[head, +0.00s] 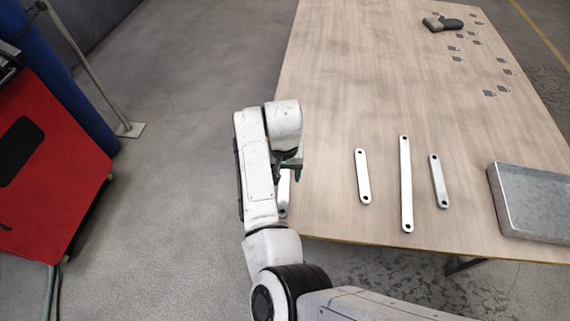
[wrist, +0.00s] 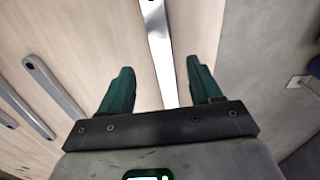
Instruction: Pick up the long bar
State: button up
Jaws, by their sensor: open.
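The long bar (head: 406,185), a galvanized strip with a hole at each end, lies flat on the table between two shorter bars (head: 363,177) (head: 438,181). Another bar (head: 284,192) lies further left, partly hidden by my arm. My gripper (head: 293,166) is above this left bar, well to the left of the long bar. In the wrist view my open green fingers (wrist: 161,88) are on either side of that bar (wrist: 160,50), with nothing held. Other bars (wrist: 50,88) lie at the left of the wrist view, partly cut off.
A grey metal tray (head: 530,200) sits at the table's right edge. Small metal plates (head: 489,93) and a dark tool (head: 442,24) lie at the back right. The table's middle (head: 370,80) is clear. A red cabinet (head: 50,170) stands on the floor at left.

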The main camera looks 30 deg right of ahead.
aim_at(284, 190)
jog(key=shift+s+a+f, duration=0.1)
jog(key=shift+f, duration=3.8)
jog(key=shift+c, duration=0.5)
grip_shut()
